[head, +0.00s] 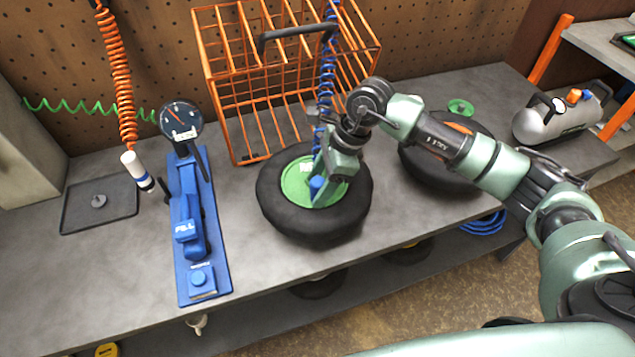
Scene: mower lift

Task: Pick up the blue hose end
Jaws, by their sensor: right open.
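The blue hose end (317,184) shows as a small blue piece over the green hub (296,182) of a black-tyred wheel (312,229) on the bench. A blue coiled hose (326,85) hangs in front of the orange cage and runs down behind my right gripper. My right gripper (323,192) points down over the hub with its jaws open, and the blue end shows at its fingers. I cannot tell whether the fingers touch it. The wrist hides part of the hub and hose. My left gripper is out of view.
An orange wire cage (228,85) stands behind the wheel. A blue inflator stand with a gauge (181,120), an orange coiled hose (118,75) and a dark tray (75,208) are on the left. A second wheel (425,168) and an air tank (555,122) are on the right.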

